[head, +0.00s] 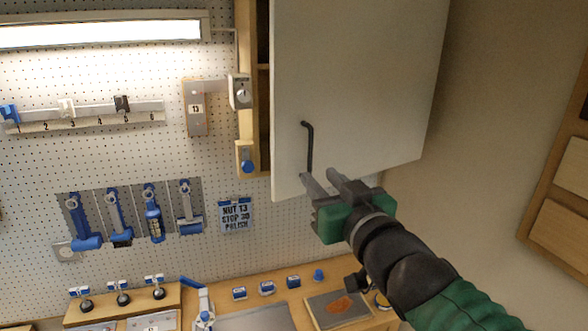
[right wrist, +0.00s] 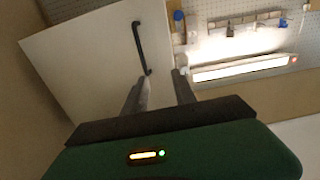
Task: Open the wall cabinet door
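The white wall cabinet door (head: 360,85) stands partly open, with its left edge swung out from the wooden cabinet frame (head: 246,90). Its dark bar handle (head: 310,148) is upright near the door's lower left. My right gripper (head: 320,176) is at the handle's lower end, fingers apart with nothing seen between them. In the right wrist view, the handle (right wrist: 140,48) ends close to the left fingertip of the gripper (right wrist: 164,80); I cannot tell whether they touch. The door (right wrist: 85,65) also shows there. My left gripper is out of view.
A pegboard wall with hanging blue tools (head: 153,215) is to the left. A lit lamp (head: 100,32) is at upper left. The workbench (head: 260,278) below holds small blue items and a tray (head: 340,310). A plain wall (head: 480,130) bounds the right side.

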